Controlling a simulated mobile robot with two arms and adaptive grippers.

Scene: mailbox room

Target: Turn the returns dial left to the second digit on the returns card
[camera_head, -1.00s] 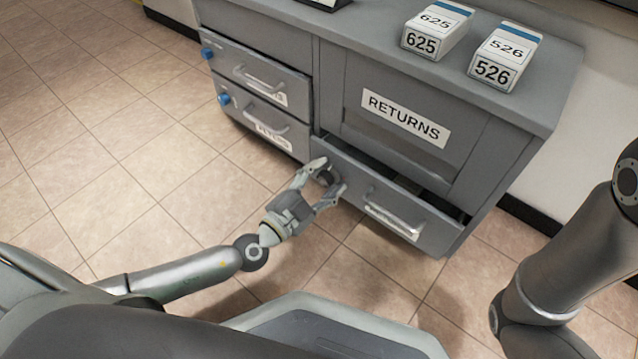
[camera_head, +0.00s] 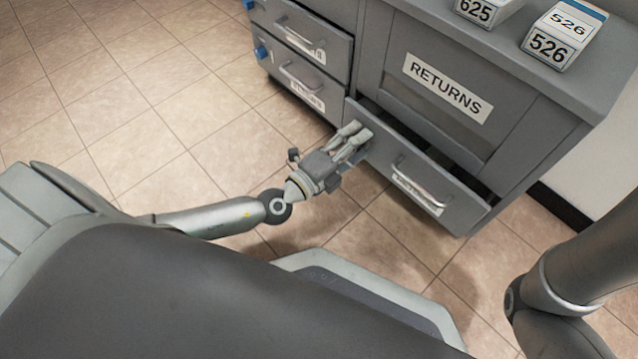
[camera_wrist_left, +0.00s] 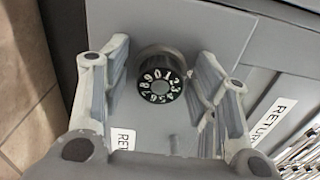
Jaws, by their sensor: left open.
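The black dial with white digits (camera_wrist_left: 161,86) is on the grey returns drawer front, with 0 and 1 near its top. My left gripper (camera_head: 360,139) is at the left end of this drawer front (camera_head: 385,150). In the left wrist view my left gripper (camera_wrist_left: 162,88) is open, one finger on each side of the dial; whether the fingers touch it I cannot tell. In the head view the gripper hides the dial. The RETURNS sign (camera_head: 447,88) is on the panel above. I cannot make out a returns card. My right gripper is out of view.
The returns drawer stands slightly open, with its handle (camera_head: 418,187) to the right of my gripper. Two drawers with blue knobs are on the left, the upper one here (camera_head: 300,35). Blocks marked 625 (camera_head: 474,10) and 526 (camera_head: 549,50) stand on the cabinet top. Tiled floor lies left.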

